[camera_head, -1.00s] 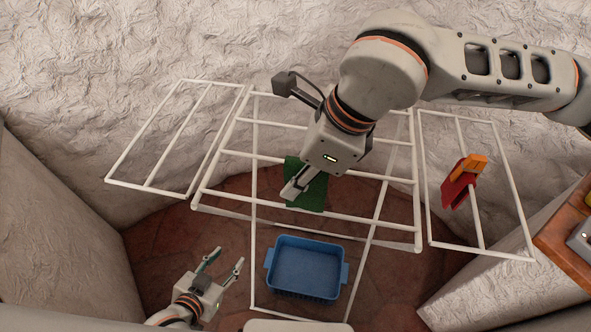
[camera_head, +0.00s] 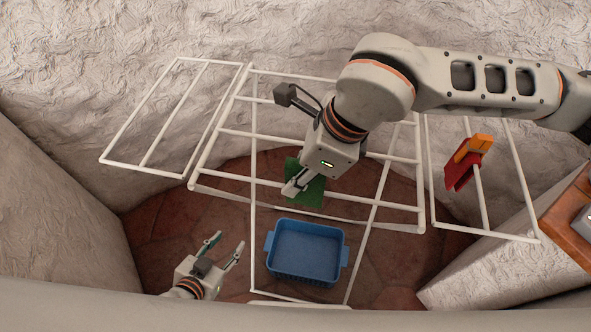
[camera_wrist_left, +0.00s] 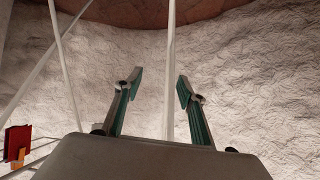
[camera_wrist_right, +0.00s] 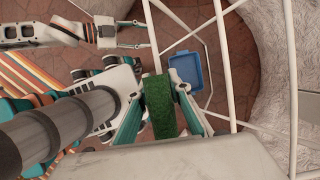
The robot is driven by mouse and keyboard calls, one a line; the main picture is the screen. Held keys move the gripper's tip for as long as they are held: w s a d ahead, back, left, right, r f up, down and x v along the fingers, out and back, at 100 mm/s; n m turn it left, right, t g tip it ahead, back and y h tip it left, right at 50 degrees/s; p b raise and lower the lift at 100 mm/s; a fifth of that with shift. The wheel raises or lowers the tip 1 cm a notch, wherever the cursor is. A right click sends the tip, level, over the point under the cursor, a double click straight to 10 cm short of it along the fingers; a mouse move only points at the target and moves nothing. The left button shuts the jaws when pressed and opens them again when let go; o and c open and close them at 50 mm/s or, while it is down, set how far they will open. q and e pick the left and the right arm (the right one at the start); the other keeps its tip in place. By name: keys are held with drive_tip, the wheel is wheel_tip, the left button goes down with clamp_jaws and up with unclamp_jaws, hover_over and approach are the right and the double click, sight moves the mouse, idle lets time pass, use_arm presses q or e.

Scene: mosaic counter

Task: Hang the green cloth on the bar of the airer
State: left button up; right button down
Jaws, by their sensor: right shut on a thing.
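The green cloth (camera_head: 311,189) hangs from my right gripper (camera_head: 293,187), which is shut on it over the middle of the white airer (camera_head: 205,162). In the right wrist view the cloth (camera_wrist_right: 160,106) shows between the two fingers. In the head view the cloth overlaps the airer's middle bars; I cannot tell whether it touches one. My left gripper (camera_head: 226,247) is open and empty, low at the front left, left of the blue basket. In the left wrist view its fingers (camera_wrist_left: 158,88) stand apart with a white rod beyond them.
A blue basket (camera_head: 268,268) stands on the floor under the airer's front. A red cloth (camera_head: 456,176) with an orange clip (camera_head: 473,148) hangs on the right wing of the airer. A wooden counter (camera_head: 570,215) is at the right edge. Pale rough walls close in around.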

sight(295, 198)
drive_tip(key=shift+f+b, duration=1.45)
drive_tip(key=shift+f, duration=0.35)
drive_tip(key=shift+f+b, duration=1.2)
drive_tip(key=shift+f, duration=0.6)
drive_tip(key=c, duration=1.8)
unclamp_jaws()
